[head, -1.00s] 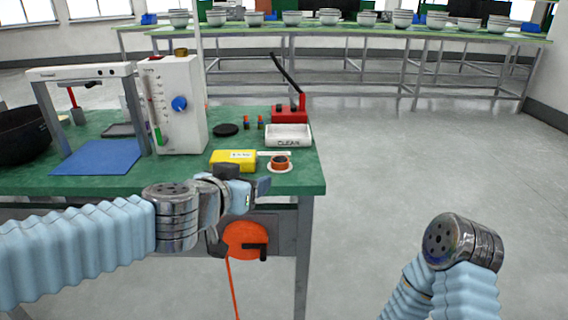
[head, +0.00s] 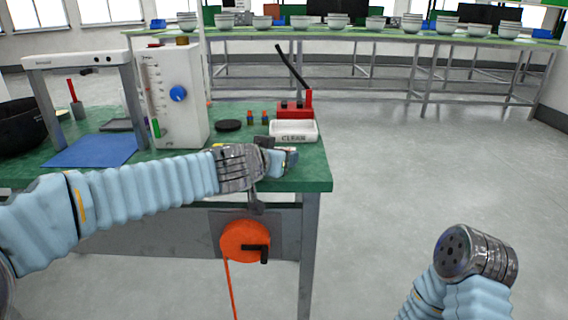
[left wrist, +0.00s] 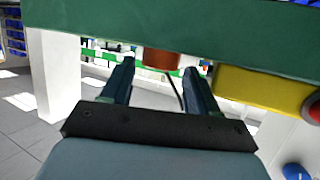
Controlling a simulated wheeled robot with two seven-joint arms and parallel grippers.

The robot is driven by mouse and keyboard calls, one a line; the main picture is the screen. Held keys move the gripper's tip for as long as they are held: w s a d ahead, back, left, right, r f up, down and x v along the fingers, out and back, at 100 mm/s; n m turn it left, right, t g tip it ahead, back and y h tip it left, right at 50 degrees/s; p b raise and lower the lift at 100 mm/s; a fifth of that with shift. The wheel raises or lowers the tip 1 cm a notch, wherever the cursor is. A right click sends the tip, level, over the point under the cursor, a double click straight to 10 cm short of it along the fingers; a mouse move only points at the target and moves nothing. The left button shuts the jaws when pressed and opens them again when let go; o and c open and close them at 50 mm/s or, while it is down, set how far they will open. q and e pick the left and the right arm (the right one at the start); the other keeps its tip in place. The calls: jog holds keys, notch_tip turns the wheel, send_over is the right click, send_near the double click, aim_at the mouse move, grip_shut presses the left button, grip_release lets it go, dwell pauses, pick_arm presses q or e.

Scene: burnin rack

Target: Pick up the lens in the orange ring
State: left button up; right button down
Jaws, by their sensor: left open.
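The orange ring (left wrist: 162,59) shows in the left wrist view between my finger tips, against the edge of the green table. The lens itself cannot be made out. In the head view my arm and gripper hide the ring. My left gripper (head: 285,160) is over the table's front right corner. In the left wrist view the left gripper (left wrist: 159,68) is open, its two dark fingers apart and nothing clearly held between them. My right arm shows at the lower right of the head view, but its gripper does not show.
A white tray marked CLEAN (head: 293,131), a red lever device (head: 295,108) and a dark disc (head: 229,125) stand behind my gripper. An orange reel (head: 244,241) hangs under the table edge (head: 318,182).

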pick_arm(q)
jog(key=shift+x, duration=1.1)
jog(key=shift+c, duration=0.2)
jog(key=c, duration=0.7)
jog(key=shift+c, duration=0.2)
